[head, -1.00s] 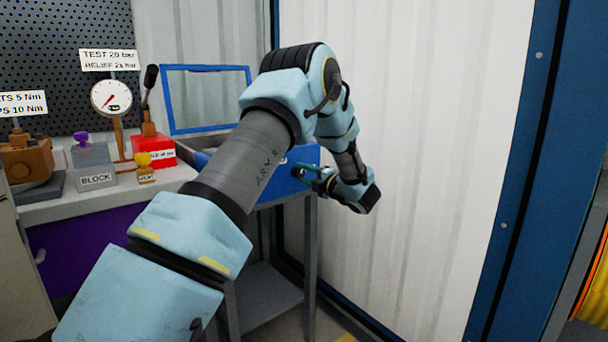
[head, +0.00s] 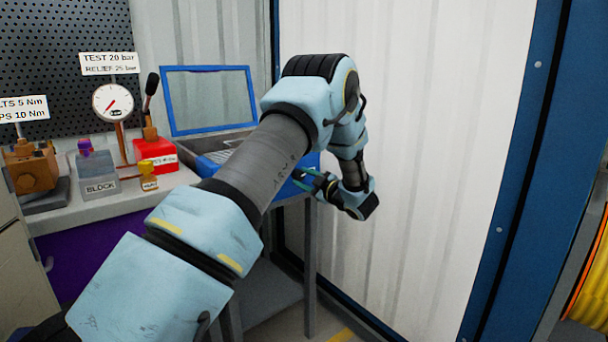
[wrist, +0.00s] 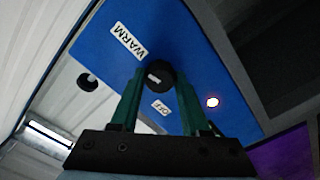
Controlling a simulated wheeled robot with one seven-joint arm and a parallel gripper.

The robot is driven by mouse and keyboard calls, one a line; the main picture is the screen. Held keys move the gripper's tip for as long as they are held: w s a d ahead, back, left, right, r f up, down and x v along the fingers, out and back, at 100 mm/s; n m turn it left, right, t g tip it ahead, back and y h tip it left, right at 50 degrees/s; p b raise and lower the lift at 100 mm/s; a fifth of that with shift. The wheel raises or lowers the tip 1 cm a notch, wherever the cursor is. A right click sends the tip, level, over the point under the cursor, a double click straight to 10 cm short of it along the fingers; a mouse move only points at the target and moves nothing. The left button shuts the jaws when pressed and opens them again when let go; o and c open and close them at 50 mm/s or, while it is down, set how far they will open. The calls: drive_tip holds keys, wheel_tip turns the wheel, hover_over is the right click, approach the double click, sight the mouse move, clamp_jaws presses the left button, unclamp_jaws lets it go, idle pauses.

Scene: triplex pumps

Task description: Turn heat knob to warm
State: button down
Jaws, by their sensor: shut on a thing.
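The heat knob (wrist: 159,74) is a dark round knob with a pale mark, on the blue panel (wrist: 100,35) in the wrist view. My gripper (wrist: 160,85) has its two green fingers on either side of the knob and is shut on it. A WARM label (wrist: 130,41) is up and left of the knob, and an OFF label (wrist: 161,107) is just below it. In the head view my gripper (head: 307,180) is at the right end of the blue unit (head: 290,192); the knob itself is hidden there.
The blue unit's framed lid (head: 211,70) stands open. A gauge (head: 113,102), a red block (head: 156,153) and a grey block (head: 95,174) are on the bench. A white corrugated wall (head: 420,150) is close on the right.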

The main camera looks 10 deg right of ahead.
drive_tip(key=shift+m+p, duration=0.55)
drive_tip(key=shift+m, duration=0.75)
drive_tip(key=shift+f, duration=0.1)
drive_tip(key=shift+c, duration=1.9)
unclamp_jaws()
drive_tip(key=v, duration=1)
drive_tip(key=shift+s+d+b, duration=0.2)
drive_tip(key=shift+s+b, duration=0.15)
drive_tip(key=shift+b, duration=0.05)
